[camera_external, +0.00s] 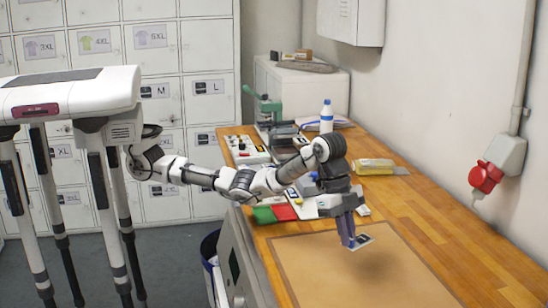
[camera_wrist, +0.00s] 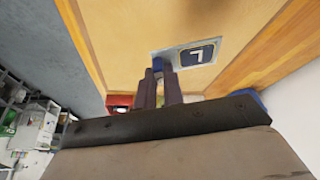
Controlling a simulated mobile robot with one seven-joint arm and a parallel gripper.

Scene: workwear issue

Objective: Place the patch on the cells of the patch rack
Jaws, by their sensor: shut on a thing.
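My gripper (camera_external: 347,240) is shut on the patch (camera_external: 364,239), holding it by one edge above the brown mat on the wooden table. In the wrist view the patch (camera_wrist: 200,54) is a small pale-bordered rectangle with a dark panel bearing a white L-like mark, and the fingertips (camera_wrist: 163,70) meet its left edge. A white tray with small dark and coloured pieces (camera_external: 247,150), at the table's back left, may be the patch rack; its cells are too small to make out. My arm hides part of the table behind the gripper.
The brown mat (camera_external: 330,280) is bare. Green (camera_external: 264,215) and red (camera_external: 285,212) pieces lie at the left edge. The right side of the table is clear.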

